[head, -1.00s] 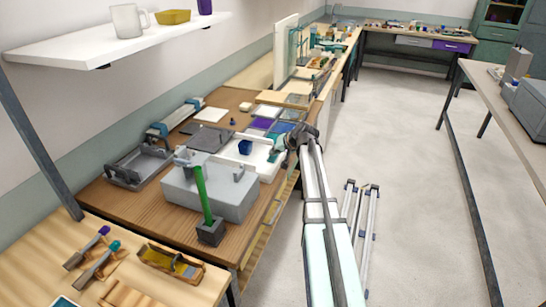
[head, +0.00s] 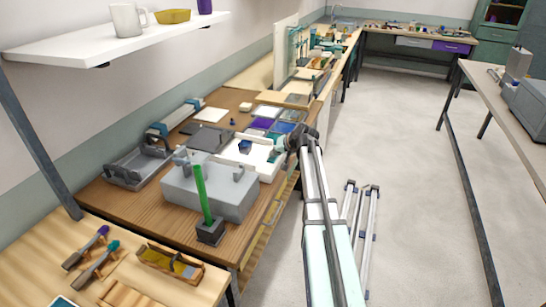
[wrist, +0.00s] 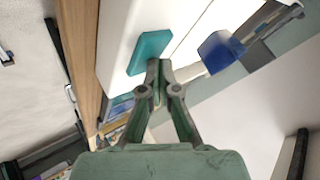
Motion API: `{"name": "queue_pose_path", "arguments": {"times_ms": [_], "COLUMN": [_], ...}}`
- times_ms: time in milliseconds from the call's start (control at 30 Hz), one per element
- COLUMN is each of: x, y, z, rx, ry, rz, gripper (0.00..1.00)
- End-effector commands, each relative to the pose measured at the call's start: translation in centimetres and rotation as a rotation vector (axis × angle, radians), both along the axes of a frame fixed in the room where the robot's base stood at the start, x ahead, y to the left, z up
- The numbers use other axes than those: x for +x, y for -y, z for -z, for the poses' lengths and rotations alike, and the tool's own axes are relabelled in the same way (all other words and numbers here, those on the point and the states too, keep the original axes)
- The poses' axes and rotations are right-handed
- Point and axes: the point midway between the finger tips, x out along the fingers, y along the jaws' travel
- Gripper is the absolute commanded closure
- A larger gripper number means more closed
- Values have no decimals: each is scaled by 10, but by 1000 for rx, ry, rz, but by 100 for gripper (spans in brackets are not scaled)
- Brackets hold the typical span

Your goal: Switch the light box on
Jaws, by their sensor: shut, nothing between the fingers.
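The light box (head: 268,167) is a white, flat box on the wooden bench, left of my arm in the head view. In the wrist view its white side (wrist: 118,50) fills the upper middle. A teal switch-like pad (wrist: 150,47) sits on it. My gripper (wrist: 157,68) is shut and empty, its fingertips at the lower edge of the teal pad; I cannot tell whether they touch. In the head view my gripper (head: 279,146) is at the box's right edge. A dark blue block (head: 245,146) stands on the box; a blue block also shows in the wrist view (wrist: 218,50).
A grey box (head: 215,190) with a green rod in a dark holder (head: 209,232) stands in front of the light box. Coloured glass panels (head: 264,123) lie behind it.

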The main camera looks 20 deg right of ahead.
Motion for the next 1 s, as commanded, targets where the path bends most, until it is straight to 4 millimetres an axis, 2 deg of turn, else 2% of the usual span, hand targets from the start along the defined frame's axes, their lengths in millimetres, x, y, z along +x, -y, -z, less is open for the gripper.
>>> {"name": "queue_pose_path", "arguments": {"times_ms": [633,1000], "x": [0,0], "y": [0,0], "z": [-10,-41], "rx": [0,-1], "ry": [-1,1], "rz": [-1,0], "gripper": [100,100]}}
